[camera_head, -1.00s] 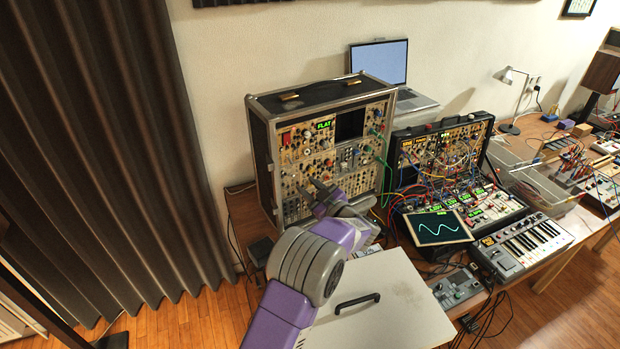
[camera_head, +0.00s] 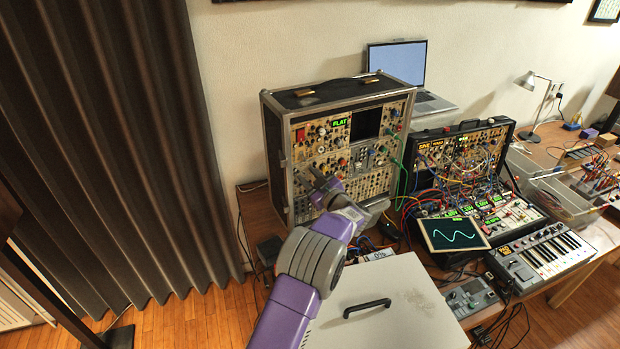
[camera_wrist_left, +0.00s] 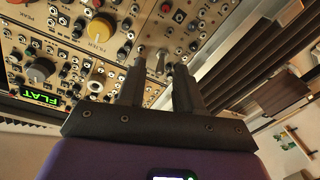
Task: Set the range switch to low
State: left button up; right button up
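The large synth case (camera_head: 275,150) stands upright at the back of the desk, its panel full of knobs, jacks and small switches. A green "FLAT" display (camera_head: 340,122) is near its top; it also shows in the left wrist view (camera_wrist_left: 40,97). My left gripper (camera_head: 311,178) is at the left part of the panel, below the red module. In the left wrist view its two dark fingers (camera_wrist_left: 160,78) are apart. A small metal toggle lever (camera_wrist_left: 160,62) shows between the fingertips; contact cannot be told. I cannot read its label. My right gripper is not in view.
A second synth case (camera_head: 465,150) with many patch cables stands to the right. A wave screen (camera_head: 453,233) and a small keyboard (camera_head: 545,250) are in front of it. A laptop (camera_head: 400,65) is behind. A dark curtain (camera_head: 100,150) hangs at the left.

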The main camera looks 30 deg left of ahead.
aim_at(304, 174)
pick_arm(q)
grip_shut()
jog(key=shift+f, duration=0.1)
jog(key=f+t+y+b, duration=0.1)
jog(key=y+b, duration=0.1)
jog(key=b, duration=0.4)
jog(key=f+n+t+y+b, duration=0.1)
jog(key=y+b, duration=0.2)
jog(key=b, duration=0.4)
jog(key=f+t+y+b, duration=0.1)
jog(key=y+b, duration=0.2)
jog(key=b, duration=0.3)
jog(key=shift+w+a+f+n, duration=0.2)
jog(key=shift+f+n, duration=0.1)
jog(key=shift+f, duration=0.1)
jog(key=shift+a+r+y+b, duration=0.1)
jog(key=shift+y+b, duration=0.5)
jog(key=shift+b, duration=0.6)
grip_release()
